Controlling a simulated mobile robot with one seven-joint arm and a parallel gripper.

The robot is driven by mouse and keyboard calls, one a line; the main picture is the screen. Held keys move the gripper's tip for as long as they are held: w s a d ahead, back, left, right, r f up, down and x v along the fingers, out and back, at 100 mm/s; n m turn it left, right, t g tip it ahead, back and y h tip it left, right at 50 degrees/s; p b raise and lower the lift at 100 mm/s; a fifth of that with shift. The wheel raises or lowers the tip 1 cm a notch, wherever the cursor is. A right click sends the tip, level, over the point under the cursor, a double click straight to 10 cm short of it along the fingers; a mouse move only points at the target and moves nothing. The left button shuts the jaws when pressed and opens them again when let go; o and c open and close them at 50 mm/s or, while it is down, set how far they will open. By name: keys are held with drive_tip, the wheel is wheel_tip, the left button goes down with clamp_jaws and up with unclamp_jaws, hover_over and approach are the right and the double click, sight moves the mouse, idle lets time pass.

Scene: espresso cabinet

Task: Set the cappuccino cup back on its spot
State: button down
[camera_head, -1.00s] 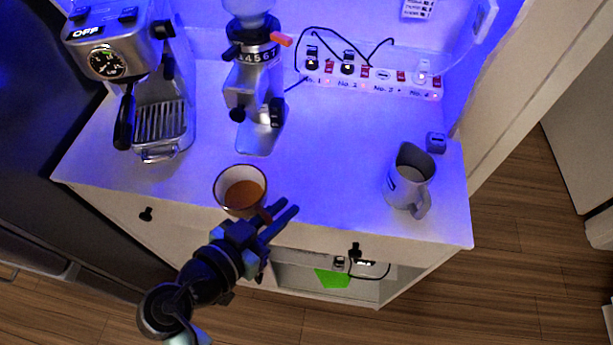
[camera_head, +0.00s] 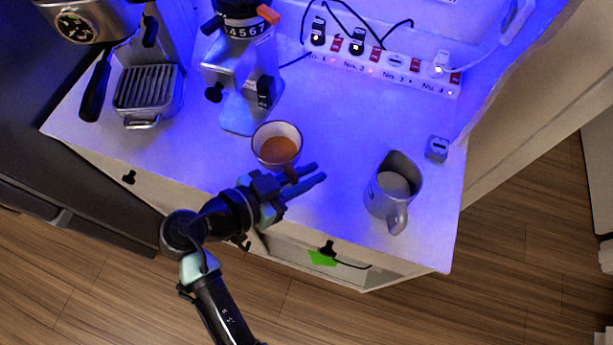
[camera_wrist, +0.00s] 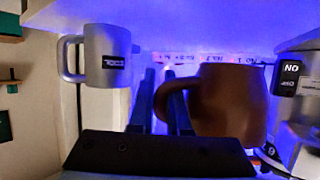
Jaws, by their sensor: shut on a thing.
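The cappuccino cup (camera_head: 277,146) is pale-rimmed with brown liquid inside. It is upright over the front part of the counter, in front of the grinder. In the wrist view its brown outside (camera_wrist: 232,105) fills the right of centre, with the handle toward my fingers. My gripper (camera_head: 319,172) comes in from the front and is shut on the cup's handle; its fingers also show in the wrist view (camera_wrist: 162,95). I cannot tell whether the cup's base touches the counter. No marked spot for the cup is clearly visible.
A metal milk pitcher (camera_head: 392,190) stands right of my gripper, with a small grey box (camera_head: 437,148) behind it. The grinder (camera_head: 242,95) and espresso machine (camera_head: 130,65) stand left and behind. A power strip (camera_head: 385,63) lies at the back. The counter's middle is clear.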

sight(309, 193)
drive_tip(key=shift+f, duration=2.55)
drive_tip(key=shift+f, duration=0.2)
drive_tip(key=c, duration=0.9)
unclamp_jaws()
drive_tip(key=shift+r, duration=0.1)
